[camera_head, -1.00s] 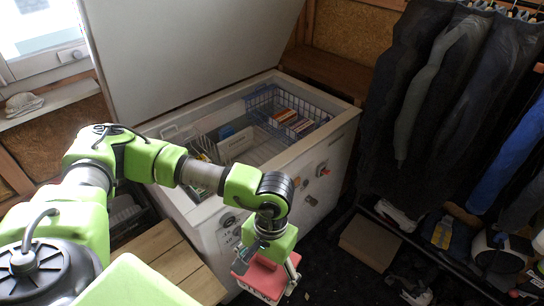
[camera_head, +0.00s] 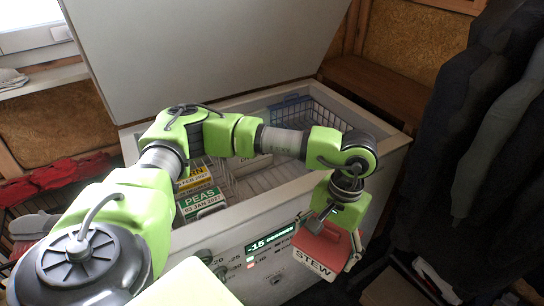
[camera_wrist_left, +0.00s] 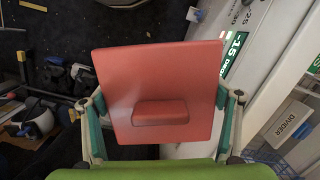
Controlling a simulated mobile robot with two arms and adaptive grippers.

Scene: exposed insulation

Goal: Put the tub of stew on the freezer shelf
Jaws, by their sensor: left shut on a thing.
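My left gripper (camera_head: 338,236) is shut on the tub of stew (camera_head: 318,259), a red-lidded box with a white label reading STEW. It holds the tub in the air in front of the freezer's front wall, below the rim. In the left wrist view the tub's red lid (camera_wrist_left: 158,75) with its raised handle sits between the two fingers. The chest freezer (camera_head: 293,235) is white, with its lid (camera_head: 200,50) raised. Its inside is partly hidden by my left arm. My right gripper is not in view.
Inside the freezer, a box labelled PEAS (camera_head: 202,203) and a yellow-labelled box (camera_head: 194,179) stand at the left. A blue wire basket (camera_head: 292,112) hangs at the far right end. Dark clothes (camera_head: 455,150) hang to the right. A DIVIDER label shows in the wrist view.

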